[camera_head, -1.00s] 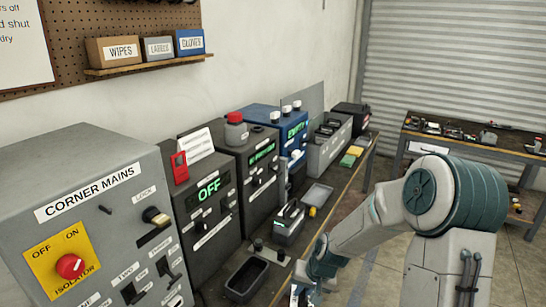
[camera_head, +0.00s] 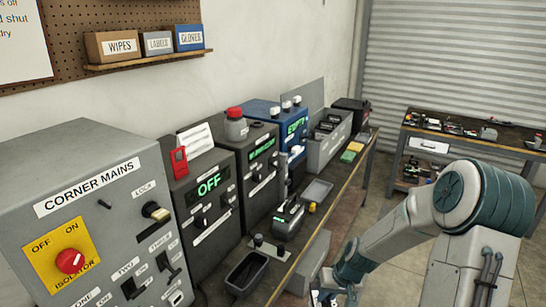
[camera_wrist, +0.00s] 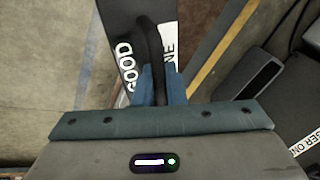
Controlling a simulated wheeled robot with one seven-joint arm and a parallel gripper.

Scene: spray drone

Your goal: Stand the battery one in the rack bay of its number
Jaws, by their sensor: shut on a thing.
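My gripper (camera_wrist: 160,75) is shut on the black handle of a battery (camera_wrist: 128,35) in the wrist view. The battery has white labels reading "GOOD" and, partly covered, "NE". In the head view my gripper (camera_head: 335,285) is low, in front of the bench's front edge, and the battery is mostly cut off by the bottom of the picture. A grey box with dark slots (camera_head: 322,150), which looks like the rack, stands at the far part of the bench. Its bay numbers are not readable.
The bench (camera_head: 345,185) holds an empty dark tray (camera_head: 247,272), a small unit (camera_head: 288,220), a grey tray (camera_head: 318,190) and control boxes including one showing "OFF" (camera_head: 205,200). The wrist view shows a dark tray (camera_wrist: 248,85) beside a partly cut-off label ending "GER ONE". Floor lies open right of the bench.

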